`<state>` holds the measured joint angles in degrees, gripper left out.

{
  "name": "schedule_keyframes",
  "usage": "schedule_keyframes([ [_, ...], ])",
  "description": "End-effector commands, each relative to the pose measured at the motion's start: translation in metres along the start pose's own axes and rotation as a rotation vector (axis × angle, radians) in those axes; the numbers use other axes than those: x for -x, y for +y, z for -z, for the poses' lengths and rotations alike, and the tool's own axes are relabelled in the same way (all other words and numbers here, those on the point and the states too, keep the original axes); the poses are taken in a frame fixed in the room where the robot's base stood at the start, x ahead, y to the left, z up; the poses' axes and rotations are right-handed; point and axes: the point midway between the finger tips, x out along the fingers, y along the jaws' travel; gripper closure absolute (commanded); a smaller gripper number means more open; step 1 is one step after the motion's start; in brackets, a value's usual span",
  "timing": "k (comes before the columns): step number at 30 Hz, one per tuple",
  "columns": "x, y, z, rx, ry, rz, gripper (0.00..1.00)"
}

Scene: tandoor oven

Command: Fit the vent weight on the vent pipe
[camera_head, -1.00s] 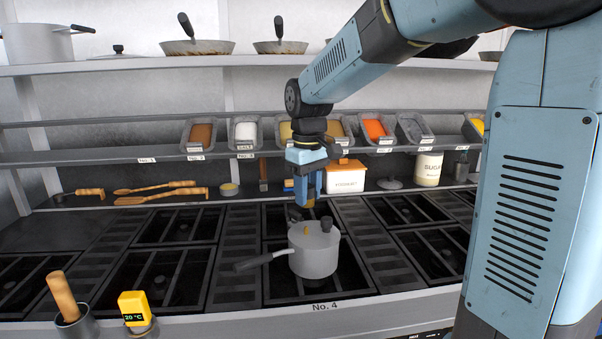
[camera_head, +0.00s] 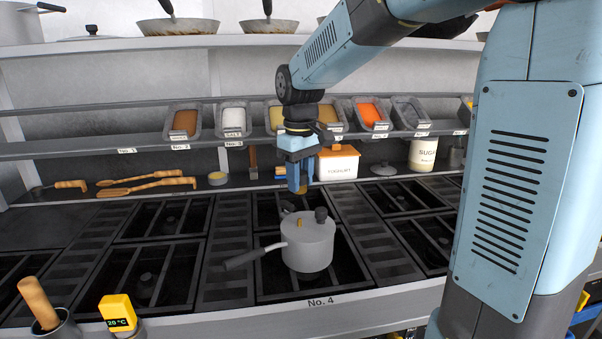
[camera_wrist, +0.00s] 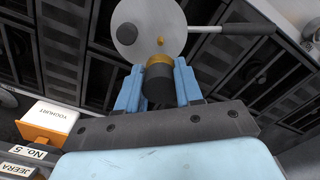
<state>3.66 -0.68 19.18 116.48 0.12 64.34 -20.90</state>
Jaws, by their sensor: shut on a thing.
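The vent weight (camera_wrist: 160,82), a dark cylinder with a brass-coloured band, is between the two blue fingers of my gripper (camera_wrist: 158,88), which is shut on it. In the head view my gripper (camera_head: 297,188) points down, above and slightly behind the grey pot (camera_head: 308,246). The pot stands on the front burner marked No. 4, its handle to the left. The brass vent pipe (camera_head: 300,222) stands up from the lid beside a black knob (camera_head: 320,214). In the wrist view the vent pipe (camera_wrist: 161,40) shows just beyond the weight, apart from it.
A lower shelf of spice trays (camera_head: 233,120) runs behind the gripper, with the yoghurt box (camera_head: 338,164) under it. Wooden utensils (camera_head: 150,184) lie at the back left. A yellow thermometer (camera_head: 117,312) and a wooden-handled tool (camera_head: 38,302) stand at the front left. Space around the pot is clear.

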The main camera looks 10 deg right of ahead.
Motion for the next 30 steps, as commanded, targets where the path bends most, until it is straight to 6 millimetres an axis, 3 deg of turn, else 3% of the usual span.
schedule_keyframes([
  [18,-0.05,0.002,-0.001,-0.004,-0.001,0.002,0.96],
  [30,-0.066,0.002,-0.001,-0.005,0.0,0.0,0.96],
])
